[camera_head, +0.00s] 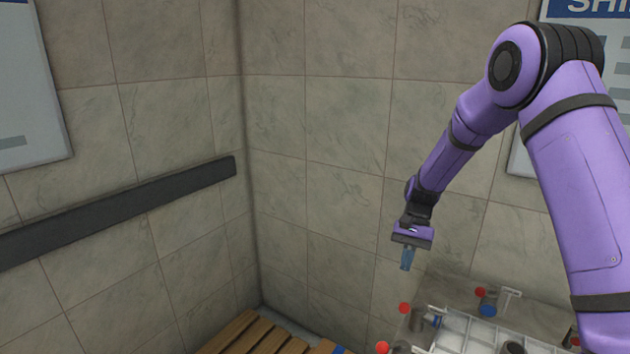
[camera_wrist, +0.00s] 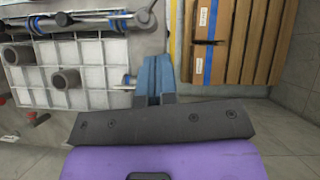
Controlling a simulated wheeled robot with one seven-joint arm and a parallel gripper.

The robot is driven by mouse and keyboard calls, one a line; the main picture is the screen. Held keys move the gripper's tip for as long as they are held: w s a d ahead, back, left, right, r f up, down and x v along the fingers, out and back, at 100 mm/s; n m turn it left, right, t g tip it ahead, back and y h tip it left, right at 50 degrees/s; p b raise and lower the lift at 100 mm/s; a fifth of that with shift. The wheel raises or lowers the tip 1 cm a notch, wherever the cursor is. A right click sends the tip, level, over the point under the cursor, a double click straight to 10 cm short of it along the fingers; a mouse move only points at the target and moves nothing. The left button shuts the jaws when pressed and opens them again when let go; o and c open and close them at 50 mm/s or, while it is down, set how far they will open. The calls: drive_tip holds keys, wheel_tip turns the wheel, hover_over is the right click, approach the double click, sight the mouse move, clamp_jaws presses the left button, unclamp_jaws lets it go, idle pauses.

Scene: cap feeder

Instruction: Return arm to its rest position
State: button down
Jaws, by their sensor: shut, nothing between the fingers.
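My purple arm (camera_head: 575,165) reaches in from the right in the head view, bent at the elbow with its forearm slanting down to the left. My gripper (camera_head: 407,262) hangs at its end with its blue fingers pointing down, above and a little left of the feeder table. In the wrist view my gripper (camera_wrist: 155,75) shows its two blue fingers together, shut with nothing between them. The fingertips are apart from the white gridded tray (camera_wrist: 100,50), which lies to their left in the wrist view.
The tray holds dark round parts (camera_wrist: 66,78). Red knobs (camera_head: 404,308) and a blue-capped part (camera_head: 487,310) stand around it. A wooden slatted pallet (camera_head: 262,335) lies on the floor to the left. A dark rail (camera_head: 120,212) runs along the tiled left wall.

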drive_tip(key=s+d+r+n+t+h, duration=0.1)
drive_tip(key=s+r+t, duration=0.1)
drive_tip(key=s+r, duration=0.35)
drive_tip(key=s+d+r+n+t, duration=0.1)
drive_tip(key=s+r, duration=0.2)
drive_tip(key=r, duration=0.5)
drive_tip(key=s+d+r+n+t+h, duration=0.1)
drive_tip(key=s+r+t, duration=0.1)
drive_tip(key=s+r, duration=0.35)
drive_tip(key=s+d+r+n+t, duration=0.1)
drive_tip(key=s+r+t, duration=0.2)
drive_tip(key=s, duration=0.5)
drive_tip(key=s+d+r+n+t+h, duration=0.1)
drive_tip(key=s+r+t, duration=0.2)
drive_tip(key=s, duration=0.6)
drive_tip(key=shift+s+d+r+h, duration=0.3)
drive_tip(key=shift+d+r, duration=0.1)
drive_tip(key=shift+r, duration=0.75)
